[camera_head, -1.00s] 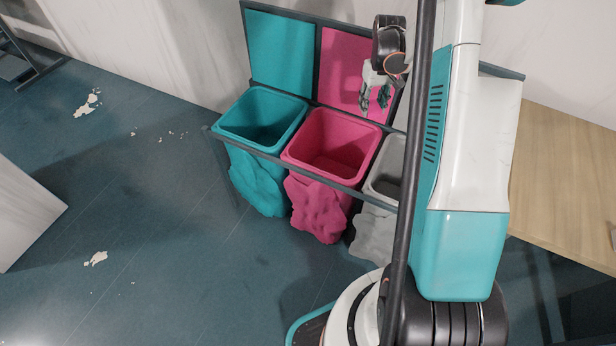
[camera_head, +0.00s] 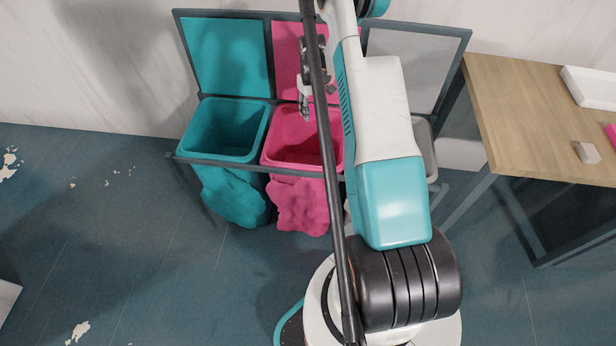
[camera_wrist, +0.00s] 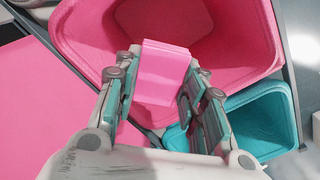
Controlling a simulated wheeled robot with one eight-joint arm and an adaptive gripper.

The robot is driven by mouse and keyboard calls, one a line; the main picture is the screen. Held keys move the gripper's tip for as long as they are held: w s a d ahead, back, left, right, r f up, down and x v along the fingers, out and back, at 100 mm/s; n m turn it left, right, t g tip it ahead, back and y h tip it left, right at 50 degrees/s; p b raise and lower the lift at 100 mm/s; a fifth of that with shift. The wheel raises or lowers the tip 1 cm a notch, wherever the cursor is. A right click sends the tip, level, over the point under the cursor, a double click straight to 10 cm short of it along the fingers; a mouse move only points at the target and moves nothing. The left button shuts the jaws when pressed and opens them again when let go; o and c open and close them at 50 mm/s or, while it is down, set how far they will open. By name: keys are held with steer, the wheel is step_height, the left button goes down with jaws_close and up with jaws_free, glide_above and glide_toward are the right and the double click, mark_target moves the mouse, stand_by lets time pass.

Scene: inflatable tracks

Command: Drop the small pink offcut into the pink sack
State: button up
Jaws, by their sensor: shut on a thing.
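The pink sack (camera_head: 290,136) hangs open in the middle of a frame of sacks, between a teal one and a grey one. In the wrist view its open mouth (camera_wrist: 222,52) fills much of the upper middle. My gripper (camera_head: 305,112) is at the back part of the pink sack's mouth in the head view, partly hidden by a dark pole. In the wrist view my gripper (camera_wrist: 160,85) is shut on the small pink offcut (camera_wrist: 163,66), a flat pink block held between the fingertips, with the sack's interior behind it. The offcut cannot be made out in the head view.
The teal sack (camera_head: 217,152) stands to the left, and the grey sack (camera_head: 428,150) is mostly hidden behind my arm. Coloured panels rise behind the sacks. A wooden table (camera_head: 520,110) at the right bears a white tray (camera_head: 590,88) and a small pale block (camera_head: 587,152).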

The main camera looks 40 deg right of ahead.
steer(key=shift+f+b, duration=0.35)
steer(key=shift+f, duration=1.2)
steer(key=o, duration=1)
steer(key=shift+c, duration=0.2)
step_height(320, 180, up, 12)
steer(key=shift+r, duration=0.1)
